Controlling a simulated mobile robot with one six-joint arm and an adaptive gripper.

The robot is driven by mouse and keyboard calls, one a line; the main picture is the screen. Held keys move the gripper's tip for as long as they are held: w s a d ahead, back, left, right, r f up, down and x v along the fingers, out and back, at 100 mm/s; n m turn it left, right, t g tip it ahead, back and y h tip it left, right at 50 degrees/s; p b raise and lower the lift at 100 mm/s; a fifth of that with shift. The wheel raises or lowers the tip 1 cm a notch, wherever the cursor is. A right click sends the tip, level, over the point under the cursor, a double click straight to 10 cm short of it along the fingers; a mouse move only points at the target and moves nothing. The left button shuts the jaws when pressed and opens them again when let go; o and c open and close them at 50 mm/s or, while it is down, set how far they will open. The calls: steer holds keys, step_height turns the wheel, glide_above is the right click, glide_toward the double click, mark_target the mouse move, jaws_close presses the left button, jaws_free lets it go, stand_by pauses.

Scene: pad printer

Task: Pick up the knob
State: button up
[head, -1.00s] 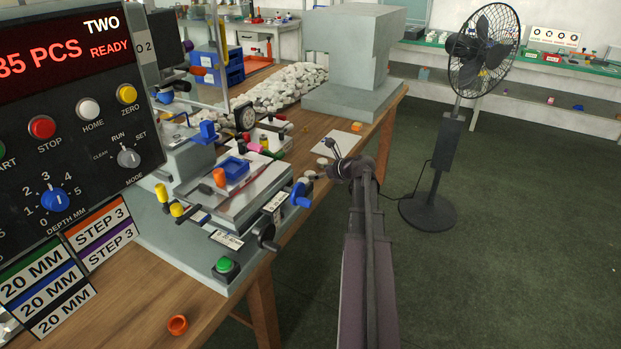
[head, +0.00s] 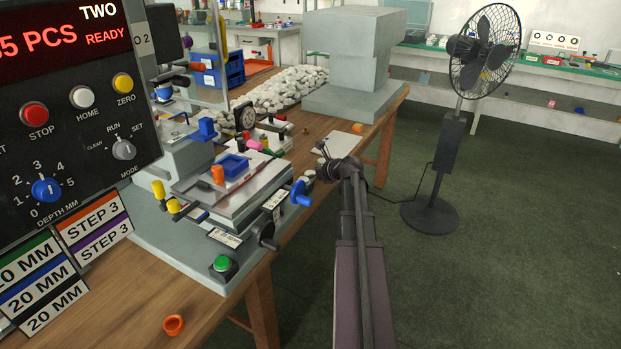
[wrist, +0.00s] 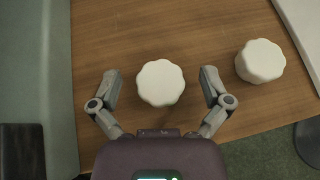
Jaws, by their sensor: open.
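Two white knobs with scalloped edges lie on the wooden table in the wrist view. One knob (wrist: 160,82) is between my fingertips, and the other knob (wrist: 260,61) is to the right, outside the right finger. My gripper (wrist: 158,83) is open, with a finger on each side of the first knob and a gap on both sides. I cannot tell how far above the table the fingertips are. In the head view my gripper (head: 322,152) is at the table's right edge, beside the pad printer, and largely hides the knobs.
The pad printer (head: 240,195) with its blue handwheel stands just left of my gripper. A white sheet (head: 343,143) lies behind it. A grey machine block (head: 355,60) is farther back. A black fan (head: 455,130) stands on the floor to the right. An orange ring (head: 173,325) lies near the front.

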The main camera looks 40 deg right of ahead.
mark_target(310, 173)
stand_by(0.3)
steer(key=c, duration=0.9)
steer(key=shift+c, duration=0.2)
steer(key=shift+r, duration=0.15)
step_height(310, 173, up, 10)
steer(key=p, duration=1)
